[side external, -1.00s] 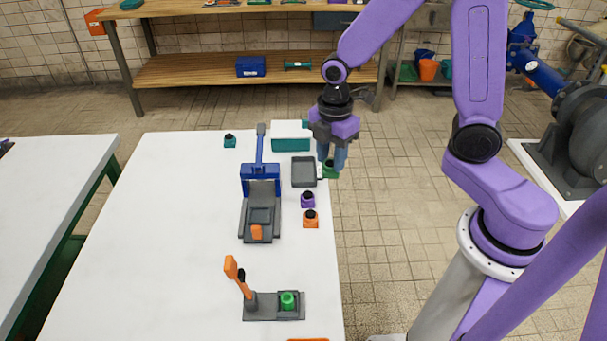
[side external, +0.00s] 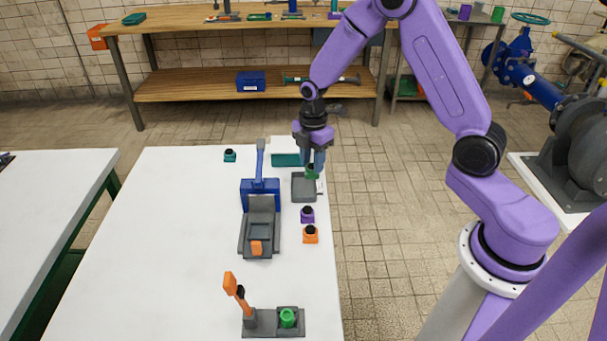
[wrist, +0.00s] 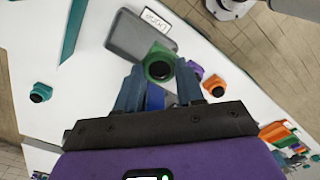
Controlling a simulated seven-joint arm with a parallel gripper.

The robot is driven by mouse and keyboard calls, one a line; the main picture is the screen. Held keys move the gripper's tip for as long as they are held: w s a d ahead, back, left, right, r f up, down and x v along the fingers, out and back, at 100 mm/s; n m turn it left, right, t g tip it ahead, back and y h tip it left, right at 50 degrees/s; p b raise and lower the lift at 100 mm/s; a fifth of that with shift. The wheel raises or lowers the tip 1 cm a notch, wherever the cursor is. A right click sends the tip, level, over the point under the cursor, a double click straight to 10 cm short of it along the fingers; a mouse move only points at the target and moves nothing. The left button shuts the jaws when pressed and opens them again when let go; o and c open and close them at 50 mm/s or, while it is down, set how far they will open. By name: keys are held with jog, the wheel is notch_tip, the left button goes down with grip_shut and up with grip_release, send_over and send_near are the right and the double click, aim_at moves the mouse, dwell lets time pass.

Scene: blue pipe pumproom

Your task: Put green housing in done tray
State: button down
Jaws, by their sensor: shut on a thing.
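The green housing (side external: 312,174), with a black round centre, is between the fingers of my gripper (side external: 312,162). In the wrist view the green housing (wrist: 160,67) sits at the tips of my gripper (wrist: 160,82). The done tray (side external: 304,195) is a shallow grey tray at the table's right edge. It shows in the wrist view as a grey tray (wrist: 135,38) beside a white card reading "Done" (wrist: 157,22). In the side view the housing overlaps the tray's back right part; its height above the tray is hard to tell.
Purple (side external: 307,214), orange (side external: 311,234) and teal (side external: 229,155) housings stand on the table. A blue-grey lever press (side external: 260,215) is left of the tray. An orange-levered fixture (side external: 258,322) holds a green part in front.

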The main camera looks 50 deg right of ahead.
jog(key=w+f, duration=0.3)
jog(key=shift+f, duration=0.25)
jog(key=shift+w+f, duration=0.15)
jog(key=shift+f, duration=1.55)
jog(key=shift+f, duration=0.1)
jog(key=c, duration=0.7)
grip_release()
